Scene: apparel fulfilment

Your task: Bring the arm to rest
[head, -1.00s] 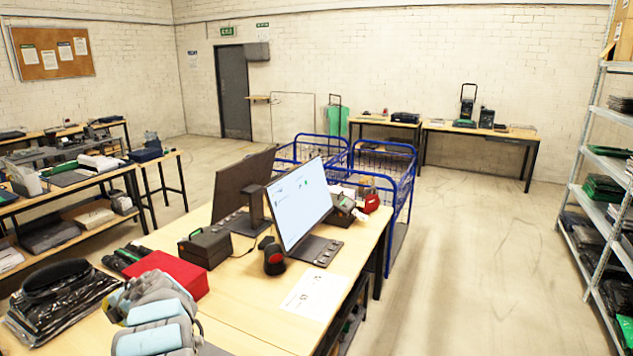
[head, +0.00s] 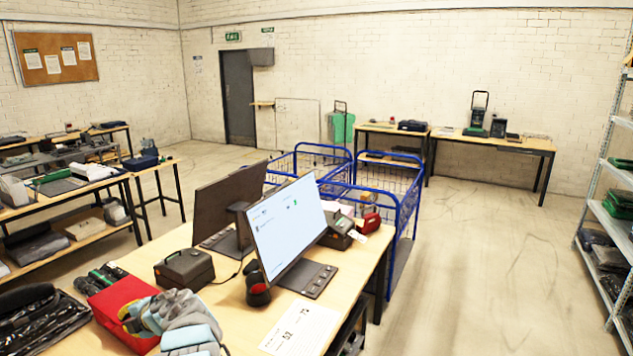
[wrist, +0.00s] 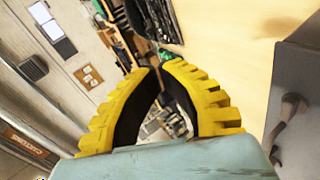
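My gripper (wrist: 158,68) shows in the wrist view with two yellow ridged fingers lined in black. Their tips come together at the top of an arch, and nothing is held between them; background shows through the gap. Part of my grey and light-blue arm is in the head view at the bottom left, folded above the near desk (head: 225,315), in front of a red box (head: 112,305). The fingers cannot be made out in the head view.
A monitor (head: 285,230), a black device (head: 185,269) and a paper sheet (head: 300,328) are on the desk. Blue wire carts (head: 405,210) stand behind it. A metal shelf (head: 610,160) is at the right. The floor (head: 480,270) between is clear.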

